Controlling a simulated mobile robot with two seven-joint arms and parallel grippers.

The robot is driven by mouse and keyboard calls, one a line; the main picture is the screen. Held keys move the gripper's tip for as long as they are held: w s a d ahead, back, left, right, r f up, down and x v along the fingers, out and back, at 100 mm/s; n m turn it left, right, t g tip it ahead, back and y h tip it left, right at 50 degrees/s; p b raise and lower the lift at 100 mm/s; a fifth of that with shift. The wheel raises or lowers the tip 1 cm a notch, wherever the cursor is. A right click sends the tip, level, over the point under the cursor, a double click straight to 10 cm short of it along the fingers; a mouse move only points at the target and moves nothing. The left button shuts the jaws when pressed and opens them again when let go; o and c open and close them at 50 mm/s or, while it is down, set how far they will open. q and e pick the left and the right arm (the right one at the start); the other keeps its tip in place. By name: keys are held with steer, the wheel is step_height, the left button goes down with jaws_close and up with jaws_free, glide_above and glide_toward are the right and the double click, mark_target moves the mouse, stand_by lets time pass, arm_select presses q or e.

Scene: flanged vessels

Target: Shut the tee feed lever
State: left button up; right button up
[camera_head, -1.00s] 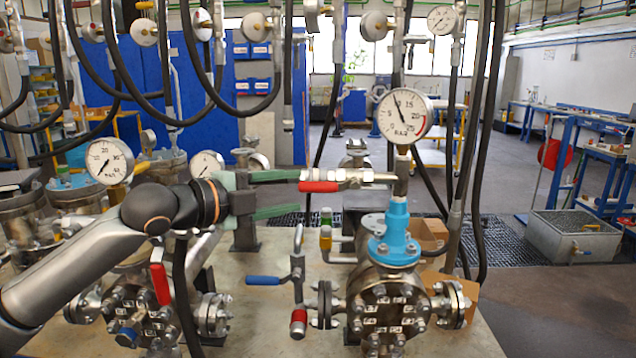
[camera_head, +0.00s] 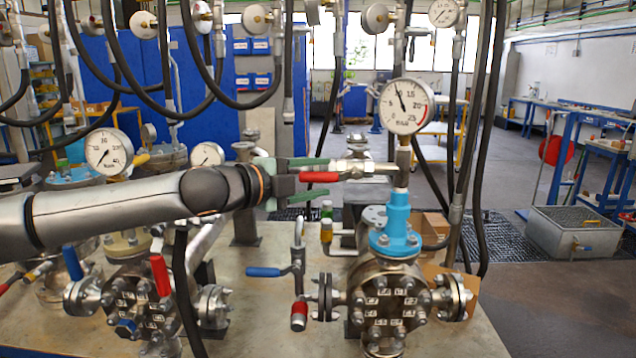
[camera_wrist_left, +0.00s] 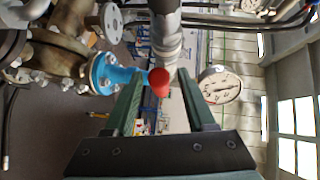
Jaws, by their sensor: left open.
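The tee feed lever is taken to be the red handle (camera_head: 319,177) on the small steel valve left of the tee, below the pressure gauge (camera_head: 405,106). It lies roughly level, pointing left along the valve. My left gripper (camera_head: 320,177), with green fingers, is open around the height of the handle, one finger above and one below it in the head view. In the left wrist view the red handle end (camera_wrist_left: 160,80) shows between the two open fingers (camera_wrist_left: 160,98). I cannot tell whether they touch it. My right gripper is not in view.
A blue tee fitting (camera_head: 397,225) stands on the flanged vessel (camera_head: 383,305). A blue-handled lever (camera_head: 264,271) and a red-capped valve (camera_head: 299,315) sit lower left of it. Black hoses hang in front. Another gauge (camera_head: 108,151) is at left.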

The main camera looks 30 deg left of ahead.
arm_select(q)
steer(key=shift+w, duration=0.15)
steer(key=shift+c, duration=0.3)
jaws_close()
stand_by(1.1)
